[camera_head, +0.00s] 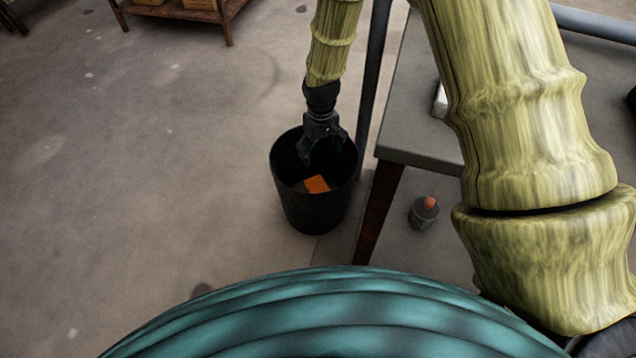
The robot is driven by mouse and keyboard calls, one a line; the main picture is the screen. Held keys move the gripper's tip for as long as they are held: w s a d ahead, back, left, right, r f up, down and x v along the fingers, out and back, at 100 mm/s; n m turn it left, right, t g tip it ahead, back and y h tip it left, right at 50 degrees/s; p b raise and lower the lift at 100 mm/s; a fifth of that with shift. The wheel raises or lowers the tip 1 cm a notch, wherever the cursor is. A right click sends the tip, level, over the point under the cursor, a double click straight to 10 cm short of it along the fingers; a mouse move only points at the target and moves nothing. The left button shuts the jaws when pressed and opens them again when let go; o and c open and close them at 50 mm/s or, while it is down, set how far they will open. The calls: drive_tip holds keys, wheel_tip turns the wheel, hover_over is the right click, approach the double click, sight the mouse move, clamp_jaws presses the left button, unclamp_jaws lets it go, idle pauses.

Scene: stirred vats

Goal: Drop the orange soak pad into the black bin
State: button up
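The orange soak pad (317,184) lies inside the black bin (314,215), seen through its open top. The black bin stands upright on the floor, left of the table. My gripper (322,152) points down over the bin's mouth, with its fingertips at about the rim's height in the picture. The fingers are spread apart with nothing visible between them. The pad shows below the fingers, apart from them. The gripper hides part of the bin's far inner wall.
A grey table (420,130) with a dark leg stands right of the bin. A small grey pot with a red top (424,211) sits below the table. A wooden shelf (180,12) stands at the back left. The floor on the left is clear.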

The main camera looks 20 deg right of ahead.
wheel_tip(320, 180, up, 12)
idle(0.9)
idle(0.4)
